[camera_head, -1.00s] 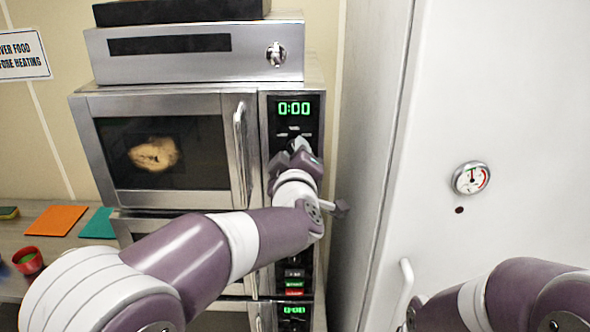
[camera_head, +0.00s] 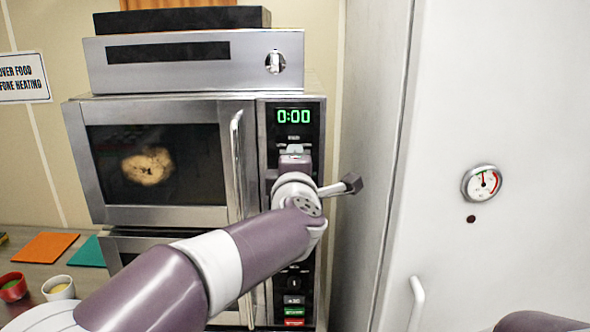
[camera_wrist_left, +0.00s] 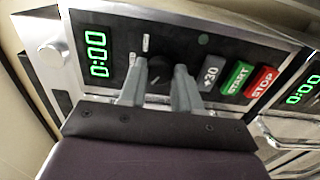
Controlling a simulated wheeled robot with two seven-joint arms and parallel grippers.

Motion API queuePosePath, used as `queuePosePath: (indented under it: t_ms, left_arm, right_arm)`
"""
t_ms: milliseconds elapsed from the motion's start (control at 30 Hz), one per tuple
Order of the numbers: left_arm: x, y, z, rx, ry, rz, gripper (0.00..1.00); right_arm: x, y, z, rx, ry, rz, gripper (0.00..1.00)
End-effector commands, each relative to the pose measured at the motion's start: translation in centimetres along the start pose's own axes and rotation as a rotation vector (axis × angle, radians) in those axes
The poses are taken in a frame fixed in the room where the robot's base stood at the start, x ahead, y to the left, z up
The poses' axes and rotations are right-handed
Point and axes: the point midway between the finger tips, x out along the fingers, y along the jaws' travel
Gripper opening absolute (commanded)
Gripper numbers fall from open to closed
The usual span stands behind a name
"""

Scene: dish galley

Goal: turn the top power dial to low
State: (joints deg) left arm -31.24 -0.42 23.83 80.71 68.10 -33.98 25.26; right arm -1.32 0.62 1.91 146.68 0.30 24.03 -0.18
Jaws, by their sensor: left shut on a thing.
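The upper oven's black control panel (camera_head: 312,135) has a green 0:00 display (camera_head: 293,115). My left gripper (camera_head: 295,152) is at the panel just below this display and covers the dial there. In the left wrist view the two grey fingers (camera_wrist_left: 159,92) are on either side of a dark round dial (camera_wrist_left: 158,70), shut on it. Small white marks stand beside the dial on the display side. They are too small to read, and I cannot tell where the dial points. My right gripper is out of view.
The +30 (camera_wrist_left: 211,76), START (camera_wrist_left: 236,79) and STOP (camera_wrist_left: 262,82) keys lie near the fingers. The oven door handle (camera_head: 237,165) is left of the arm. A white cabinet (camera_head: 500,100) with a gauge (camera_head: 481,183) stands on the right. A silver unit (camera_head: 195,60) sits on top.

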Motion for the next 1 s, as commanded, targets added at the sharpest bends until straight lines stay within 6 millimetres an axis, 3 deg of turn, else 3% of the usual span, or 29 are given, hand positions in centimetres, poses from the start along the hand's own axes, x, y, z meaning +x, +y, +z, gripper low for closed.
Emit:
queuePosePath:
  t_ms: [533, 567, 633, 1000]
  left_arm:
    - [0.01, 0.1, -0.02, -0.028, 0.001, 0.001, 0.02]
    - [0.01, 0.1, -0.02, -0.028, 0.001, 0.001, 0.36]
    - [0.01, 0.09, -0.02, -0.028, 0.001, 0.001, 0.58]
    - [-0.83, -0.07, 0.01, -0.028, 0.0, 0.002, 0.58]
  right_arm:
    - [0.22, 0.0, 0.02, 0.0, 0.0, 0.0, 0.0]
    - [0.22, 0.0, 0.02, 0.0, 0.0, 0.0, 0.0]
    - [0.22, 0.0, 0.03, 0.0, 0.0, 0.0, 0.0]
    - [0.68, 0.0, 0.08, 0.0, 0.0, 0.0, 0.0]
